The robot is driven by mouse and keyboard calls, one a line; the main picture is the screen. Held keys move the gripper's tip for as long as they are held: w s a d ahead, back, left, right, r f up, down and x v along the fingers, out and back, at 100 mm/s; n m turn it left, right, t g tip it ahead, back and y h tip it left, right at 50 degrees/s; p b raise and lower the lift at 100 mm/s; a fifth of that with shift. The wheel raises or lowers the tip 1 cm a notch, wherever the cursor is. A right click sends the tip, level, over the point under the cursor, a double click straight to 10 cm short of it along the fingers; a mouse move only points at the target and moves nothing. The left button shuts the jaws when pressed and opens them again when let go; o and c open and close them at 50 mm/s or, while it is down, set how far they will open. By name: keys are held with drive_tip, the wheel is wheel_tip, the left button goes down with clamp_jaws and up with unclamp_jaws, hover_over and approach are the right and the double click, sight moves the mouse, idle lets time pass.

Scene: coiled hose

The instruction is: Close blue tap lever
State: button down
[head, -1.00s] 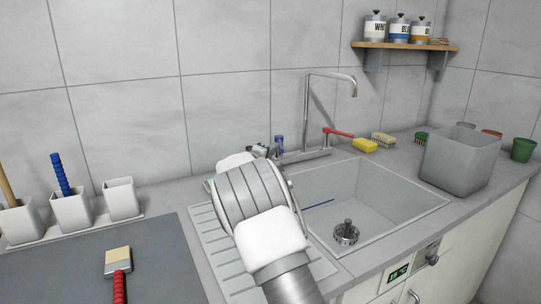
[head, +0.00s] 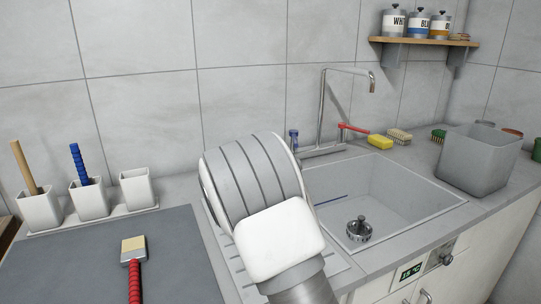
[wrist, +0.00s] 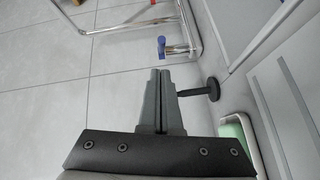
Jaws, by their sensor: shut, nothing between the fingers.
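The tap (head: 325,105) has a tall chrome spout and stands behind the sink. Its blue lever (head: 294,139) is on the left and shows just above my arm in the head view. The red lever (head: 353,128) on the right points sideways to the right. In the wrist view my gripper (wrist: 160,72) is shut and empty, and the blue lever (wrist: 162,47) lies just beyond its fingertips. A gap seems to show between them; contact is not clear. In the head view my wrist hides the fingers.
A black knobbed item (wrist: 212,90) and a green sponge in a white dish (wrist: 238,143) lie close beside the fingers. The sink (head: 400,195) holds a drain strainer (head: 359,229). A grey bin (head: 480,160) stands to its right. White cups (head: 137,188) stand at left.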

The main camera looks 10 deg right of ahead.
wheel_tip(320, 180, up, 3)
drive_tip(key=a+m+g+h+p, duration=0.1)
drive_tip(key=a+h+p, duration=0.1)
drive_tip(key=a+p, duration=0.15)
drive_tip(key=m+g+p, duration=0.2)
drive_tip(key=g+p, duration=0.1)
drive_tip(key=p, duration=0.2)
approach(295, 139)
drive_tip(key=w+d+f, duration=0.1)
drive_tip(key=w+d, duration=0.1)
drive_tip(key=w, duration=0.2)
drive_tip(key=shift+d+f+h, duration=0.4)
drive_tip(key=shift+d, duration=0.4)
drive_tip(key=shift+b, duration=0.3)
